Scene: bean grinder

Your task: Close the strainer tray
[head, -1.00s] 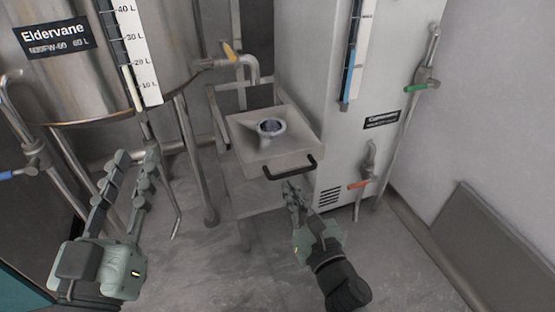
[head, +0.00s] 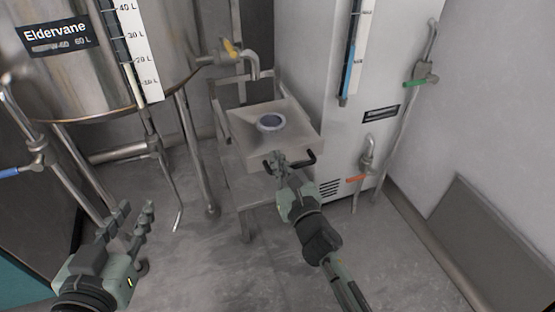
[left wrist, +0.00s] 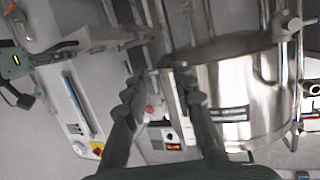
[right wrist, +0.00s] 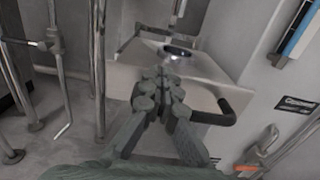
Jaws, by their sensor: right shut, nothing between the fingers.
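The strainer tray (head: 245,133) is a light metal tray with a round strainer opening (head: 270,123) and a black bar handle (head: 309,160) on its front. It protrudes forward from a metal stand below a tap. My right gripper (head: 277,159) is shut and empty at the tray front, overlapping the left part of the handle. In the right wrist view, its closed tips (right wrist: 163,76) are at the tray's front wall, left of the handle; I cannot tell whether they touch. My left gripper (head: 132,212) is open and empty at lower left, well away from the tray.
A large steel tank (head: 110,65) on legs stands left, with a yellow-handled tap (head: 250,62) above the tray's back. A white cabinet (head: 330,60) is close on the tray's right, with pipes and valves. The floor (head: 215,265) in front is clear.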

